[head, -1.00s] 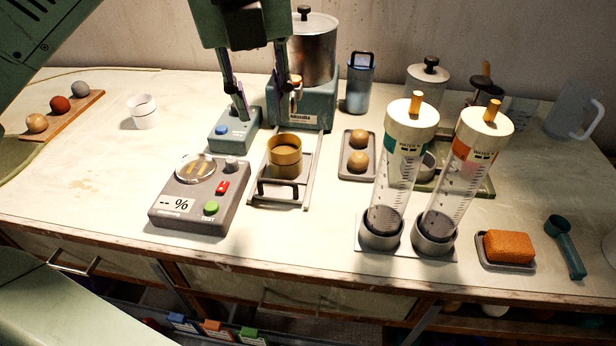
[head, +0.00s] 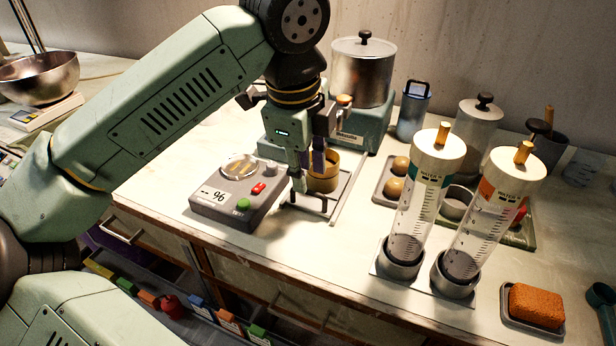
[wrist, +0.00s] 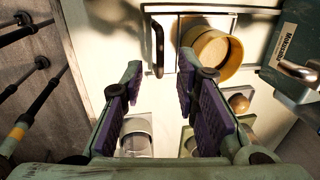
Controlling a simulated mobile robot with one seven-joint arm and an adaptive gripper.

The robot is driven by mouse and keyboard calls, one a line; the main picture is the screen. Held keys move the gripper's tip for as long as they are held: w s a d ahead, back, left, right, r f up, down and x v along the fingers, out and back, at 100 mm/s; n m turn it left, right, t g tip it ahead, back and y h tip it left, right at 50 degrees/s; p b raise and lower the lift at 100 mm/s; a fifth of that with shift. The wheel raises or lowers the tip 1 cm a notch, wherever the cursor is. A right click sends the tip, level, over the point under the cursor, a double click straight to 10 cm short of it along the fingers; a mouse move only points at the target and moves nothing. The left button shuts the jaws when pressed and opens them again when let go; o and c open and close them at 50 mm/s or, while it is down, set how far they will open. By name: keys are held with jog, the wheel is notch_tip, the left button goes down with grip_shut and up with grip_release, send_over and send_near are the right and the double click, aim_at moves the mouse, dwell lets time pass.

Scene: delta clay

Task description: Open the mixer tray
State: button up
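The mixer (head: 366,128) is a teal machine with a steel drum at the back. Its tray (head: 343,205), a light metal frame, lies in front of it and carries a yellow-tan cup (head: 324,184). In the wrist view the tray's dark handle (wrist: 158,48) shows at upper middle, with the cup (wrist: 213,50) to its right and part of the mixer (wrist: 298,38) at upper right. My gripper (head: 307,176) points down over the handle end of the tray and partly hides it. In the wrist view my gripper (wrist: 158,78) is open, empty between its purple pads.
A grey tester (head: 238,194) with coloured buttons stands close left of the tray. A small tray of tan balls (head: 392,180) and two tall clear cylinders (head: 408,215) stand to the right. The counter's front edge runs below the tray.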

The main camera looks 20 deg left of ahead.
aim_at(308, 191)
jog(key=shift+w+f, duration=0.2)
jog(key=shift+f, duration=0.7)
jog(key=shift+w+f, duration=0.15)
jog(key=shift+f, duration=0.75)
jog(key=shift+c, duration=0.5)
grip_shut()
